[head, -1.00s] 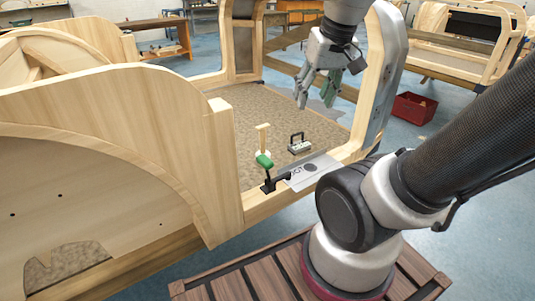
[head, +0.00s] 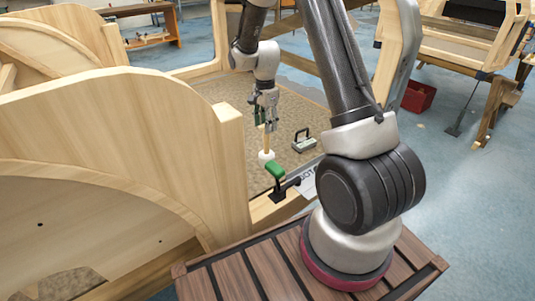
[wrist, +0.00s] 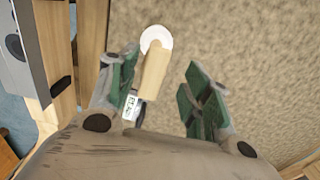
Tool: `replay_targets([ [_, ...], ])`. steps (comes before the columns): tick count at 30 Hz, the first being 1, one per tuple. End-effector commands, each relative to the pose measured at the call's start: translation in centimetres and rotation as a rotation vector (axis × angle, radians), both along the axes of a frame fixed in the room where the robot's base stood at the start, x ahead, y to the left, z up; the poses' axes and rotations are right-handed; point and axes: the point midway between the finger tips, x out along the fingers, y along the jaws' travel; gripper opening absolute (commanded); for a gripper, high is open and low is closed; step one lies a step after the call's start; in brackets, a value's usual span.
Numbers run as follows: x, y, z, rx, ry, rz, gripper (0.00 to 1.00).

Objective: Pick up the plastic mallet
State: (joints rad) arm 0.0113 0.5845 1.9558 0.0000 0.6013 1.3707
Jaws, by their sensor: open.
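The plastic mallet stands upright on its white head (head: 266,155), with its pale wooden handle (head: 267,140) pointing up, on the brown carpeted floor of the wooden bodyframe. My gripper (head: 265,107) is directly above it, pointing down at the handle. In the wrist view, the white head (wrist: 157,38) and handle (wrist: 153,74) show ahead of my gripper (wrist: 162,60). The fingers with green pads are open and apart. The handle shows between them, closer to the left finger. Whether it touches that finger I cannot tell.
A green-handled clamp (head: 275,170) is fixed on the frame's near sill, close in front of the mallet. A grey block with a black handle (head: 303,141) stands to its right. A tall wooden side panel (head: 130,140) rises at left. A red bin (head: 418,96) is farther right.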

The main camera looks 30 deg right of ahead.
Motion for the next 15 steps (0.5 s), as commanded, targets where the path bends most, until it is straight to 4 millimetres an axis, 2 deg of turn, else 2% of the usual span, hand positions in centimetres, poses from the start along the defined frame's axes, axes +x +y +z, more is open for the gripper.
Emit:
replay_targets([
  [10, -0.8, 0.0, -5.0, 0.000, 0.003, 0.002, 0.49],
  [15, -0.8, 0.0, -6.3, 0.000, 0.000, 0.002, 0.49],
])
